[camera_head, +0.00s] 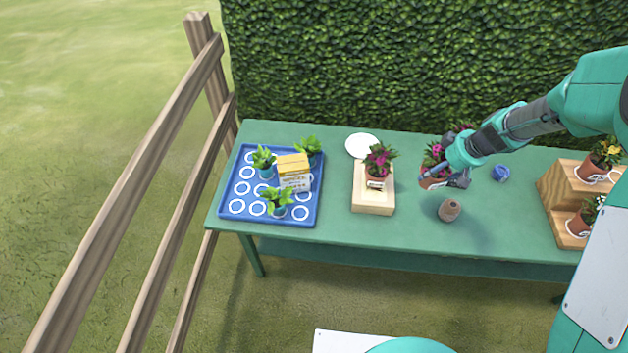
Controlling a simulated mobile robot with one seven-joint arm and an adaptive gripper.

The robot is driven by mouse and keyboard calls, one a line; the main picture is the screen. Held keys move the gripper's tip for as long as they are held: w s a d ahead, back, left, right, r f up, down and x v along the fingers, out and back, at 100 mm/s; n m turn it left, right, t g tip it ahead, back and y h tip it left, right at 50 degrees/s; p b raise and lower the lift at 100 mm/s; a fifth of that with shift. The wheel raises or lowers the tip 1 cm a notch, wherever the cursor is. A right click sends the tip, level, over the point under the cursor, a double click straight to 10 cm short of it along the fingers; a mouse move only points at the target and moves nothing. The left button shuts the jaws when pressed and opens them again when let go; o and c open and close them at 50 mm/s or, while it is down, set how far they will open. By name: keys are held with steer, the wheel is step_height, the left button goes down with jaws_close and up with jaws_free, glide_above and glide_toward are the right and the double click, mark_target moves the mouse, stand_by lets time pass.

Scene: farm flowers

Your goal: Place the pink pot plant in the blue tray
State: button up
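A pink-flowered plant in a terracotta pot (432,183) stands at the right of the green table's middle, partly hidden by my gripper. My gripper (443,177) is at this pot, with dark finger parts on either side of it. I cannot tell whether the fingers press on the pot. A second pink-flowered pot plant (376,182) stands upright on a light wooden block. The blue tray (231,207) lies at the table's left end, with white rings, several green plants in blue pots and a yellow-and-white box on it.
A white plate (362,145) lies behind the wooden block (373,204). A small brown object (449,210) is in front of my gripper, and a blue object (501,173) is to its right. A wooden step stand (562,192) holds potted flowers at right. A hedge (400,65) rises behind the table.

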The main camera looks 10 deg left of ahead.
steer(key=a+n, duration=0.1)
steer(key=a, duration=0.9)
steer(key=a+n, duration=0.1)
steer(key=a, duration=0.4)
steer(key=shift+w+a+r+n+g+y, duration=0.1)
steer(key=shift+w+a+n+g+y, duration=0.2)
steer(key=shift+w+g+y, duration=0.1)
steer(key=s+a+n+g, duration=0.15)
steer(key=s+a, duration=0.35)
steer(key=a, duration=0.7)
steer(key=s+a+n+y+p, duration=0.1)
steer(key=s+a+n, duration=0.35)
steer(key=a, duration=0.75)
steer(key=s+a+n+g, duration=0.1)
steer(key=s+a, duration=0.5)
steer(key=a, duration=0.7)
steer(key=f, duration=1.1)
steer(key=shift+d, duration=0.35)
steer(key=shift+w+a, duration=0.1)
steer(key=shift+w+a+f+p, duration=0.2)
steer(key=shift+w+a+f, duration=0.05)
steer(key=shift+w+a, duration=1.5)
steer(key=shift+w+a+f+p, duration=0.25)
steer(key=shift+w+a, duration=1.25)
steer(key=shift+w, duration=0.5)
steer(key=shift+w+a+f+p, duration=0.2)
steer(key=shift+w+a+f, duration=0.05)
steer(key=shift+w+a, duration=1.5)
steer(key=shift+w+d, duration=0.1)
steer(key=shift+w, duration=0.15)
